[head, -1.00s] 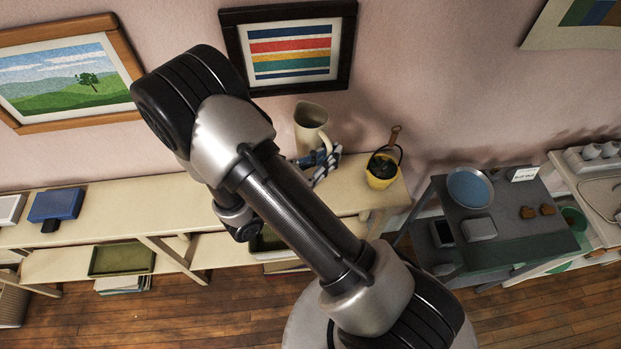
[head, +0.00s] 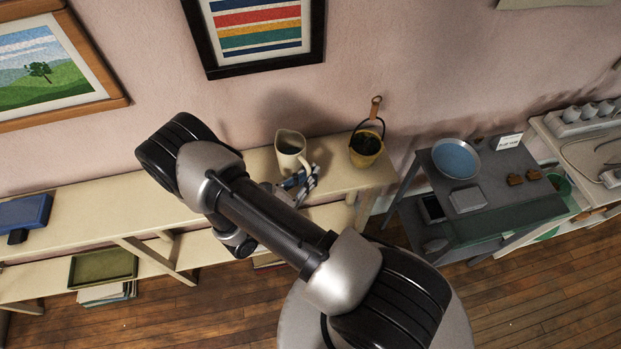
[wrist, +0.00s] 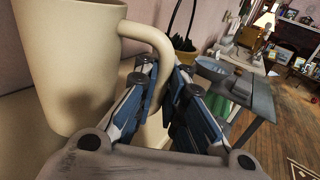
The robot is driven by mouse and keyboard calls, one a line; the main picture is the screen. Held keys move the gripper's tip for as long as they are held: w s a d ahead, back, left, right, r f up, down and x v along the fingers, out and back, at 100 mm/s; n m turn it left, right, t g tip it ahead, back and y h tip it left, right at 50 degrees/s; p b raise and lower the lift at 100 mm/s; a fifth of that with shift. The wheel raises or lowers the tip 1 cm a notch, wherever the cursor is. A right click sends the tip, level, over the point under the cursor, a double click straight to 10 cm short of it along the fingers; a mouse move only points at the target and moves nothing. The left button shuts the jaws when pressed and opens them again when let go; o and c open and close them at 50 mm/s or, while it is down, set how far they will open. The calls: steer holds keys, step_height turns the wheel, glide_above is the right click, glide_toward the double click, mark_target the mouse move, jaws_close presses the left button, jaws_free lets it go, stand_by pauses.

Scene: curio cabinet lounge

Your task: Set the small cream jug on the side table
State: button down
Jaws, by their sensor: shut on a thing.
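The cream jug (head: 291,152) appears upright over the right part of the long cream bench, left of the small yellow bucket. My gripper (head: 304,180) is on its right side, shut on its handle. In the wrist view the jug (wrist: 75,60) fills the left, and my gripper (wrist: 158,85) has its blue-grey fingers on either side of the handle. I cannot tell whether the jug's base touches the bench. A small grey table (head: 495,208) stands to the right; it also shows in the wrist view (wrist: 262,100).
The cream bench (head: 335,182) carries the yellow bucket (head: 366,150) and, far left, a blue box (head: 24,213). The grey table holds a blue dish (head: 455,158), a grey box (head: 467,199), small brown blocks and a card; its front part is clear. Framed pictures hang behind.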

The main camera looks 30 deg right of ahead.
steer(key=shift+f, duration=0.6)
steer(key=shift+f, duration=0.15)
steer(key=c, duration=1.7)
jaws_free()
